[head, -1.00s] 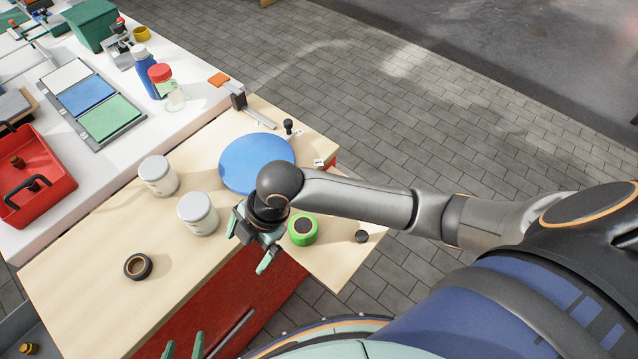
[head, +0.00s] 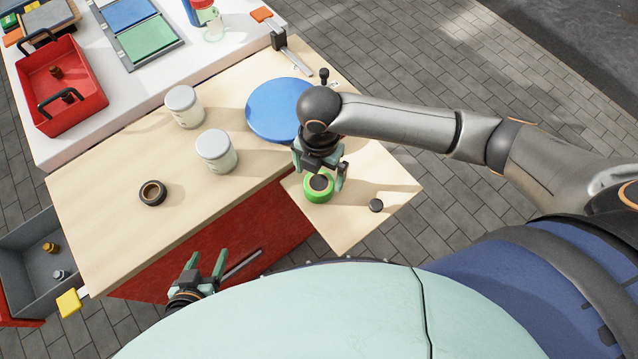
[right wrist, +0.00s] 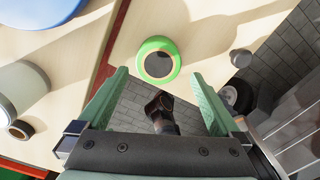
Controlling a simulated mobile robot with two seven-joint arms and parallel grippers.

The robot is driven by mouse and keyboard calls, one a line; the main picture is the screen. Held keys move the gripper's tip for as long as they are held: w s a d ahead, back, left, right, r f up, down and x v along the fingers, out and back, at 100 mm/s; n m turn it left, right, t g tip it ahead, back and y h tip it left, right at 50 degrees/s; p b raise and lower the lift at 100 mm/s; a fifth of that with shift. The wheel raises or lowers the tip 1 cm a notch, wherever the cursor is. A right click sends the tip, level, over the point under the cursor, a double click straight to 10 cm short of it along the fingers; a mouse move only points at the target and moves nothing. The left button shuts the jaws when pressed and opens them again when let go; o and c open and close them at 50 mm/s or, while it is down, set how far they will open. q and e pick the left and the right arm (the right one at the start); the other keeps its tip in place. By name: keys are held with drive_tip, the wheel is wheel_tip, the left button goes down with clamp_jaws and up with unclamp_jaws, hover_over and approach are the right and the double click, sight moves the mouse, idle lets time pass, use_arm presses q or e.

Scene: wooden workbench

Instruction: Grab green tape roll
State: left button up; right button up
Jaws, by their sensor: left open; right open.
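The green tape roll (head: 319,188) lies flat on the wooden side leaf of the bench, with a dark centre. It also shows in the right wrist view (right wrist: 158,60), just beyond and between the fingertips. My right gripper (head: 325,180) is open and empty, with its fingers close to the roll in the head view; I cannot tell whether they touch it. It also shows in the right wrist view (right wrist: 160,85). My left gripper (head: 205,262) is open and empty, low in front of the red cabinet side, away from the roll.
A blue disc (head: 275,108), two white-lidded jars (head: 217,152) (head: 184,106) and a black tape roll (head: 152,193) stand on the bench. A red tray (head: 62,85) and grey bin (head: 40,255) are left.

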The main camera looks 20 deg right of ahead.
sight(318, 183)
drive_tip(key=shift+w+f, duration=0.15)
drive_tip(key=shift+f, duration=2.55)
drive_tip(key=c, duration=1.2)
drive_tip(key=shift+c, duration=0.2)
drive_tip(key=shift+r, duration=0.15)
